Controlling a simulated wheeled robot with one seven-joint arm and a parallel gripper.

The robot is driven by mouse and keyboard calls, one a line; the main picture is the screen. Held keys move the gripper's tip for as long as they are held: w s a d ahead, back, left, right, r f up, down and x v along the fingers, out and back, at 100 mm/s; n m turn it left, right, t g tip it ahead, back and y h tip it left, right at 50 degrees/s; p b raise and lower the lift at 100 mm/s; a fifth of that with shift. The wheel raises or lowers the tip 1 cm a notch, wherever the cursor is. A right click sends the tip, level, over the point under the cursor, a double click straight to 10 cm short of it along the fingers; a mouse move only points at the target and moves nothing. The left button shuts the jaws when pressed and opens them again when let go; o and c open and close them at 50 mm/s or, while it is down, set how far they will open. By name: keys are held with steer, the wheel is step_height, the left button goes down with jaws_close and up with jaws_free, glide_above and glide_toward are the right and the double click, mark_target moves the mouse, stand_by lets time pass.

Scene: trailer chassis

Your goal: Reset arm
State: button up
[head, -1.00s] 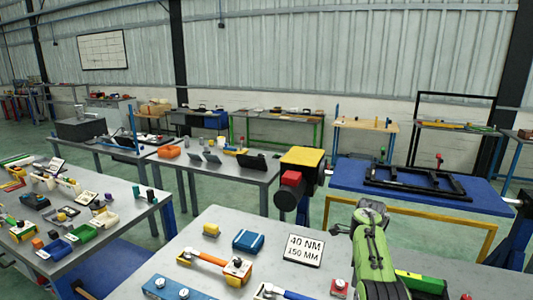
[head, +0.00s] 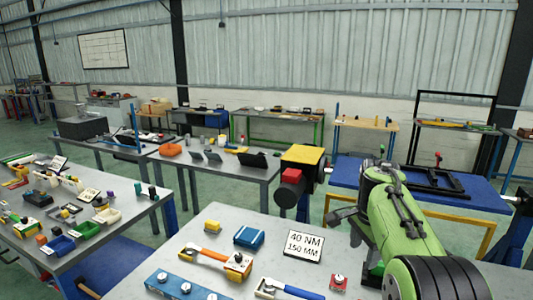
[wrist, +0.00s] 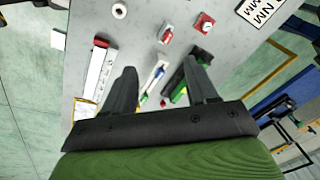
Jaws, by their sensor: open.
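My gripper (wrist: 161,68) is open and empty in the wrist view, its two dark fingers apart above the grey table (wrist: 140,25). In the head view my green arm rises at the right, over the right part of the near grey table (head: 215,220). The gripper end (head: 345,222) shows there as a dark shape at the arm's left, partly hidden by the arm. Below the fingers in the wrist view lie a green-and-black item (wrist: 185,82) and a red-and-white bar (wrist: 98,75), apart from the fingers.
The near table holds a sign reading 40 NM 150 MM (head: 303,246), a blue box (head: 250,236), an orange-handled tool (head: 215,256) and a blue-handled tool (head: 290,290). A blue table (head: 455,207) with a black frame (head: 435,180) stands beyond my arm. Another cluttered table (head: 110,235) is at left.

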steer(key=s+a+r+n+t, duration=0.1)
steer(key=s+r+n, duration=0.1)
steer(key=s, duration=0.3)
steer(key=s+a+r+n, duration=0.2)
steer(key=s+r, duration=0.1)
steer(key=s, duration=0.2)
steer(key=s+a+f+n+t, duration=0.1)
steer(key=s+f+n, duration=0.1)
steer(key=s, duration=0.5)
steer(key=s+a+f+n+t, duration=0.1)
steer(key=s+a+f+n, duration=0.1)
steer(key=s+n, duration=0.3)
steer(key=s+a+f+n, duration=0.1)
steer(key=s+f+n, duration=0.2)
steer(key=s, duration=0.6)
steer(key=shift+a+n+t+y, duration=0.3)
steer(key=shift+a+t+y, duration=0.05)
steer(key=shift+t+y, duration=0.05)
steer(key=shift+s+r, duration=0.1)
steer(key=shift+s, duration=0.05)
